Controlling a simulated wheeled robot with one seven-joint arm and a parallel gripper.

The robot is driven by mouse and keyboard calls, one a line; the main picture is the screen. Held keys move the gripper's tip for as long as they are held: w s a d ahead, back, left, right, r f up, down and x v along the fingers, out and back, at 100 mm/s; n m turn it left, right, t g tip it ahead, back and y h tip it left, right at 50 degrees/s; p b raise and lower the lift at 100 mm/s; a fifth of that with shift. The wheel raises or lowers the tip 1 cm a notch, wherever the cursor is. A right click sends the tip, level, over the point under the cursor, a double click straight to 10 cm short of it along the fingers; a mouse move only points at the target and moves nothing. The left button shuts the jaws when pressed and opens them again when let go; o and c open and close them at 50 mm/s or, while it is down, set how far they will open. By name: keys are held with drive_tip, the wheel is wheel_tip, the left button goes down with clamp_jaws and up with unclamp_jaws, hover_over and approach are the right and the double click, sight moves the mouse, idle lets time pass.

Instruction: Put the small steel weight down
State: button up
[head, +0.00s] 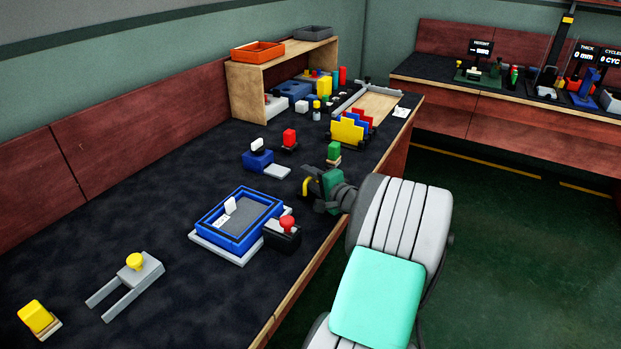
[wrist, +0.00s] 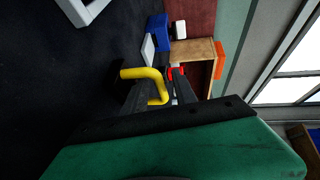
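My gripper (head: 322,190) is above the table's right-hand edge, and its dark fingers also show in the wrist view (wrist: 160,95). A yellow bent rod (wrist: 150,73) with a dark end lies at and between the fingers. It also shows in the head view (head: 305,187) at the gripper's tip. Whether the fingers press on the rod is unclear. I cannot make out a small steel weight in either view; it may be hidden by the fingers or the green gripper body.
A blue tray (head: 211,239) and a red-topped black box (head: 281,237) stand near the gripper. A blue block (head: 258,161) and grey plate (head: 278,171) are behind. Coloured upright panels (head: 348,131) stand farther back.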

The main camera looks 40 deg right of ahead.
drive_tip(key=shift+r, duration=0.1)
drive_tip(key=shift+s+r, duration=0.1)
drive_tip(key=shift+s, duration=0.1)
drive_tip(key=p+v, duration=0.1)
drive_tip(key=v, duration=1)
drive_tip(key=shift+s+a+r+p, duration=0.1)
drive_tip(key=shift+s+a+p, duration=0.05)
drive_tip(key=shift+s+p, duration=0.15)
